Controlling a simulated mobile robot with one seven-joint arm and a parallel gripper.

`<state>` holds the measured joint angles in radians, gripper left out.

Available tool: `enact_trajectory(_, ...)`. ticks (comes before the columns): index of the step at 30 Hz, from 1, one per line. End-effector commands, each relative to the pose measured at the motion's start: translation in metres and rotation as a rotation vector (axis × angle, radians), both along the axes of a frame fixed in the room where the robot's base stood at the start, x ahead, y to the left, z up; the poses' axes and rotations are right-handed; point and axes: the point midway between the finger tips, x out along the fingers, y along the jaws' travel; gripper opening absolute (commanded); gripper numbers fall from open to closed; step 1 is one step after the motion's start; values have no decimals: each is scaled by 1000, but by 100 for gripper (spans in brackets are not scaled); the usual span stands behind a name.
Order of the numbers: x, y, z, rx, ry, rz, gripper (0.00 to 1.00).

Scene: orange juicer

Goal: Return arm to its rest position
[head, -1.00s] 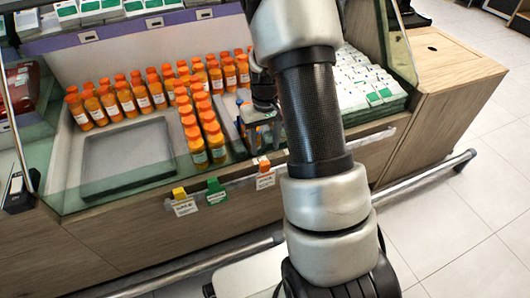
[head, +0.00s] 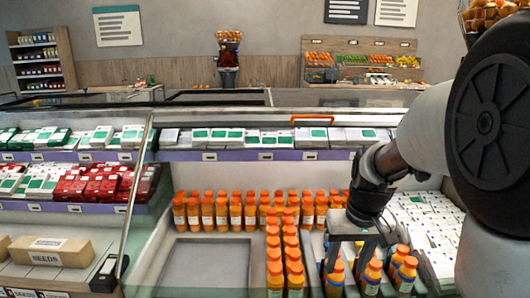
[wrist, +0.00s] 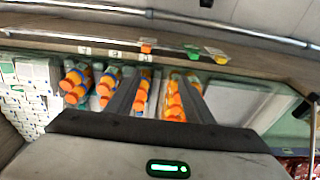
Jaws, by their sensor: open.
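My gripper (head: 347,262) hangs over the right part of the chilled display case in the head view, beside the orange bottles. In the wrist view my gripper (wrist: 159,80) has its two dark fingers spread apart, with nothing visibly held between them. My arm comes in from the right edge of the head view, bent at the dark wrist. Rows of orange-capped juice bottles (head: 274,262) stand left of the gripper, and a few more bottles (head: 371,278) stand below and right of it. Whether the fingers touch any bottle cannot be told.
An empty grey tray (head: 205,265) lies left of the bottles. White and green packages (head: 430,225) fill the case at right, partly behind my arm. A purple-edged shelf (head: 265,155) runs above. A glass divider (head: 137,190) stands at left.

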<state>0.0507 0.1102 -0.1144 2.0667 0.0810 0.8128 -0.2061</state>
Motion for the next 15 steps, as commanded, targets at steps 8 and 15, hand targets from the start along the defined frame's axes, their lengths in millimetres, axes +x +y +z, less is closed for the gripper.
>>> enact_trajectory(8,-87,38,81,0,-177,8,48)
enact_trajectory(15,-137,50,99,-11,-270,8,48)
